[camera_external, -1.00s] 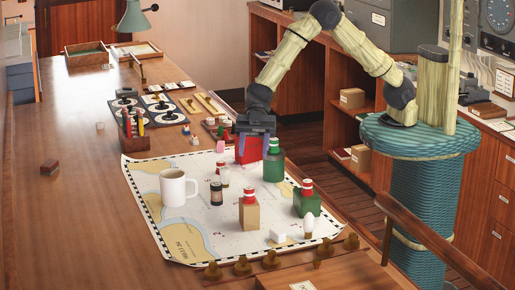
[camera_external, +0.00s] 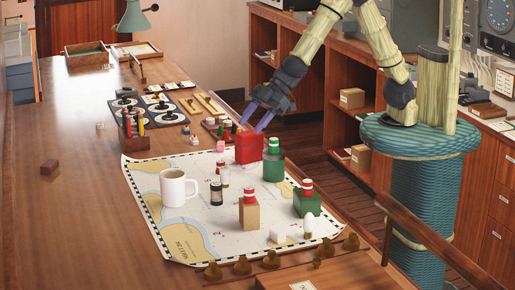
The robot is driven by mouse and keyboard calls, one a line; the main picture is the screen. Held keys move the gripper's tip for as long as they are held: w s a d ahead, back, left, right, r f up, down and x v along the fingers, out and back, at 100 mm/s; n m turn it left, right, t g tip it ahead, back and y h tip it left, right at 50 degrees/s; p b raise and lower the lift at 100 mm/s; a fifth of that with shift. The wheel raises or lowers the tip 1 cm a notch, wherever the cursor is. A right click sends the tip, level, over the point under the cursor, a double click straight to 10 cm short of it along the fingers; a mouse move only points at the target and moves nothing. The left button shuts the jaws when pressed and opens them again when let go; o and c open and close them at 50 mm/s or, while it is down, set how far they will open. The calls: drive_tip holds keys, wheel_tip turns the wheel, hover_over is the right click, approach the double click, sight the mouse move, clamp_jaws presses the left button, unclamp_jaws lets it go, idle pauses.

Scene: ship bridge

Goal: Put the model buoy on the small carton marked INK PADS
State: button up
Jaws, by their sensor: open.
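A small tan carton (camera_external: 249,217) stands upright on the chart; its marking is too small to read. A small red-and-white banded piece (camera_external: 249,192) stands on top of it. A similar banded piece (camera_external: 307,187) is on a dark green block (camera_external: 306,204) to the right. I cannot tell for sure which piece is the model buoy. My gripper (camera_external: 257,122) is open and empty, tilted, with its purple fingers just above a red block-like object (camera_external: 249,149) at the chart's far edge. It is well behind the tan carton.
The chart (camera_external: 150,185) also bears a white mug (camera_external: 178,188), a dark bottle (camera_external: 216,193), a green container (camera_external: 273,167), a white cube (camera_external: 277,236) and a white bulb-shaped piece (camera_external: 309,224). Brass-coloured pieces (camera_external: 242,265) line its near edge. The table's left side is mostly clear.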

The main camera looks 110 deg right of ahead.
drive_tip(key=s+d+f+m+g+h, duration=0.1)
drive_tip(key=s+m+g, duration=0.2)
drive_tip(key=s, duration=0.9)
drive_tip(key=s+d+f+m+g+h, duration=0.1)
drive_tip(key=s+d+m+g, duration=0.1)
drive_tip(key=s, duration=1)
drive_tip(key=shift+s+d+f+m+g+h, duration=0.15)
drive_tip(key=shift+s+f+m+g+h, duration=0.2)
drive_tip(key=shift+g, duration=0.55)
